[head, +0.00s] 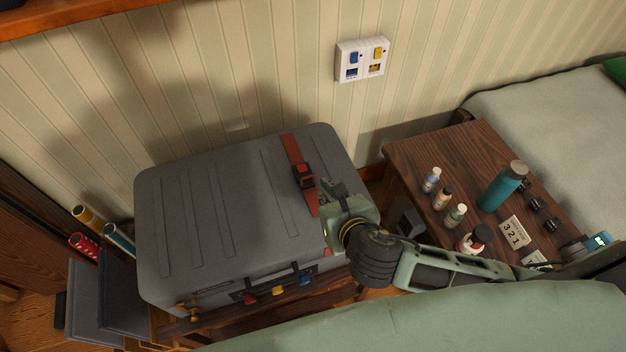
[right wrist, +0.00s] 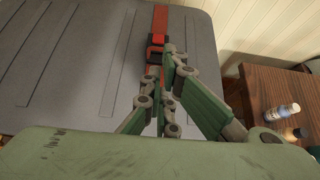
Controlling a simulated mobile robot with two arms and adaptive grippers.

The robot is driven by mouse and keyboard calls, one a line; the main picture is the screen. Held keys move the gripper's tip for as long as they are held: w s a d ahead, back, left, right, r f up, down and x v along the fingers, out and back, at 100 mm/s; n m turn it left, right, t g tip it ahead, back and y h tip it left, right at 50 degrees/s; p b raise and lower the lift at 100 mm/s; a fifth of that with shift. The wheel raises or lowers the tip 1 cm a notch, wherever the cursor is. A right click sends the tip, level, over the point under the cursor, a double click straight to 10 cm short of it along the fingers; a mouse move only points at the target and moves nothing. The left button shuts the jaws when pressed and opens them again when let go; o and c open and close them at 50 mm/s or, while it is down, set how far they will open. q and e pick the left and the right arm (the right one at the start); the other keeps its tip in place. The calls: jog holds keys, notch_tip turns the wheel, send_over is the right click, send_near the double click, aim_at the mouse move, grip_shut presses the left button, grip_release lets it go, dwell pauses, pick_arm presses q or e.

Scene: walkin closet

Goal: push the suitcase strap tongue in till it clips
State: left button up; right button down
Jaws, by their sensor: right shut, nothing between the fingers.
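The grey suitcase (head: 215,205) lies flat with a red strap (head: 292,147) across its lid near the right end. A dark buckle (head: 303,175) with a red middle sits on the strap, and it also shows in the right wrist view (right wrist: 155,48). My right gripper (head: 326,190) is shut and empty, just beside the buckle on its near right side. In the right wrist view its fingertips (right wrist: 170,55) overlap the buckle's right edge. I cannot tell whether they touch it. The fingers hide the strap below the buckle, and how far the tongue is in cannot be told. My left gripper is not in view.
A wooden table (head: 415,160) on the right holds several small bottles, a teal flask (head: 502,187) and a number block (head: 513,232). A wall plate (head: 362,60) is behind. Rolled tubes (head: 88,217) stand at the left. The lid left of the strap is clear.

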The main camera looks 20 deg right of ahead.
send_near(308, 181)
jog(key=w, duration=0.3)
jog(key=w+f, duration=0.1)
jog(key=shift+w, duration=0.4)
